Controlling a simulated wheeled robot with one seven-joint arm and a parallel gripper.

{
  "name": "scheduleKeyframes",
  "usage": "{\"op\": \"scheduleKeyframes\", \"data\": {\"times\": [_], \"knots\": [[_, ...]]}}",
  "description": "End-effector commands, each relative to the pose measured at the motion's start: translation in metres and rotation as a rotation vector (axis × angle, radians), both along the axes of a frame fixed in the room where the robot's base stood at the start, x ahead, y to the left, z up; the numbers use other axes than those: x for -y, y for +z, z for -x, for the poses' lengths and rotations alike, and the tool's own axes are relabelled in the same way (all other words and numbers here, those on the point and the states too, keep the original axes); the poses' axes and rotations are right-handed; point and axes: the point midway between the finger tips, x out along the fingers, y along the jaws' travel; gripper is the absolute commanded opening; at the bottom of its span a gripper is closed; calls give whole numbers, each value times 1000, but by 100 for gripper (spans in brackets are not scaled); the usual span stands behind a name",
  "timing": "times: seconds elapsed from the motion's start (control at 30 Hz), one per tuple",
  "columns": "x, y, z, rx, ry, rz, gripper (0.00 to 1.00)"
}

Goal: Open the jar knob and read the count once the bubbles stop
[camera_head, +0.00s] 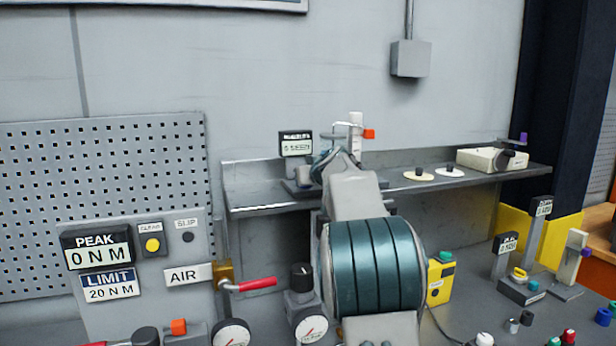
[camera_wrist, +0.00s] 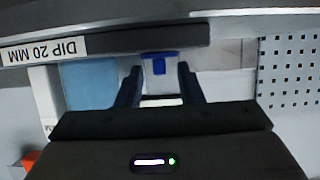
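In the wrist view my gripper (camera_wrist: 160,72) has its two dark fingers apart. A blue T-shaped knob (camera_wrist: 160,56) lies at the fingertips, its narrow stem between them with a gap on each side. A light blue block, perhaps the jar's water (camera_wrist: 88,82), is to the left of the fingers. An upside-down label reading DIP 20 MM (camera_wrist: 43,51) is at the upper left. In the head view my arm hides most of the jar and my gripper at the shelf. A small display (camera_head: 296,145), its heading perhaps BUBBLES, stands there; its digits are too small to read surely.
The grey shelf (camera_head: 270,198) also holds two pale discs (camera_head: 418,175) and a white box (camera_head: 486,158). A white post with an orange knob (camera_head: 369,133) rises behind my arm. A panel (camera_head: 100,252) reads PEAK 0 N M. A red-handled air valve (camera_head: 257,284) is below.

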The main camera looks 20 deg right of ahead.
Motion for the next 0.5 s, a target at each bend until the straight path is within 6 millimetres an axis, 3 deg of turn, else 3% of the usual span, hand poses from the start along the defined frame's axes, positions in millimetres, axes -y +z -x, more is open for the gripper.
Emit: {"op": "scheduleKeyframes", "data": {"times": [0.3, 0.43, 0.5], "knots": [[0, -1, -2, 0, 0, -1, 34], [0, -1, -2, 0, 0, -1, 0], [0, -1, -2, 0, 0, -1, 0]]}}
